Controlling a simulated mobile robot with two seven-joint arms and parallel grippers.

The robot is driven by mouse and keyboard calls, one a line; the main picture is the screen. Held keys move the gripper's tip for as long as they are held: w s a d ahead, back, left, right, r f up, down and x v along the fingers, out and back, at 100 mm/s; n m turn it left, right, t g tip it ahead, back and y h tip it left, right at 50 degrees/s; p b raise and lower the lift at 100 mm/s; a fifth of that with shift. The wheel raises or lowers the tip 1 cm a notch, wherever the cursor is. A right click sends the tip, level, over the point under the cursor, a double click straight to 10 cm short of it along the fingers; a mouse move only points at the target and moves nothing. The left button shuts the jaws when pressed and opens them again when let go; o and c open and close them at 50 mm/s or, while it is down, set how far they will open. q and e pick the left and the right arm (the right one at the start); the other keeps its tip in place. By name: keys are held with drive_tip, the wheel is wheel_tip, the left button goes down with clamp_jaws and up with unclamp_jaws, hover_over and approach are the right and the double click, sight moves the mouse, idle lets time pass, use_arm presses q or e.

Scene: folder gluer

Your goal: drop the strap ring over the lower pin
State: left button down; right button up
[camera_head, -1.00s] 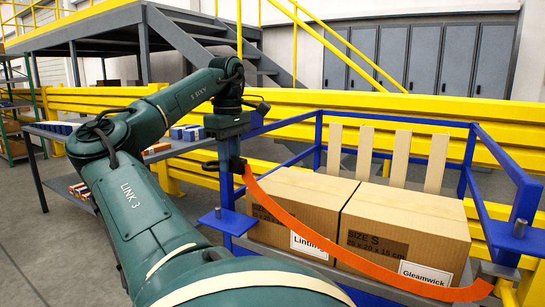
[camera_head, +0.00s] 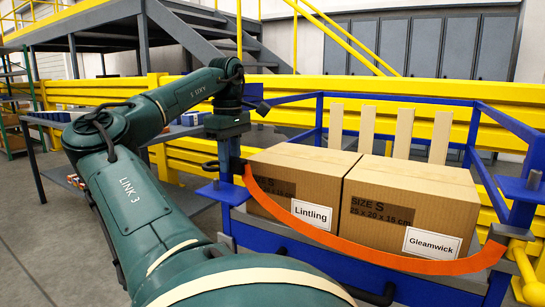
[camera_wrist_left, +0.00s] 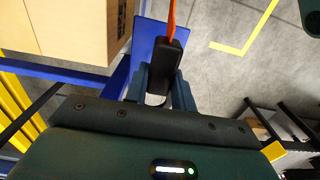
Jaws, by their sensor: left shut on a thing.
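The orange strap (camera_head: 370,249) hangs in a curve across the front of two cartons. Its left end runs into a black end piece with a ring (camera_head: 210,165). My left gripper (camera_head: 228,160) is shut on this end piece; in the left wrist view the piece (camera_wrist_left: 168,65) sits between the fingers. A blue plate (camera_head: 235,194) with a short pin (camera_head: 216,185) stands at the rack's left front post. The ring is above this pin and looks apart from it. The plate also shows below the gripper in the left wrist view (camera_wrist_left: 147,42). My right gripper is out of view.
The blue rack (camera_head: 400,93) holds a carton labelled Lintling (camera_head: 285,165) and one labelled Gleamwick (camera_head: 410,190). The strap's right end meets a fitting (camera_head: 510,233) under another blue plate (camera_head: 518,190) with a pin. Yellow rails (camera_head: 110,95) run behind.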

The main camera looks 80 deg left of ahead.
sight(231, 193)
use_arm(q)
drive_tip(key=shift+f, duration=0.35)
drive_tip(key=shift+f+b, duration=2.05)
drive_tip(key=shift+f, duration=0.05)
drive_tip(key=shift+s+a+f+b, duration=0.1)
drive_tip(key=shift+f+b, duration=0.2)
drive_tip(key=shift+f, duration=0.15)
drive_tip(key=c, duration=1.1)
unclamp_jaws()
drive_tip(key=shift+f, duration=0.1)
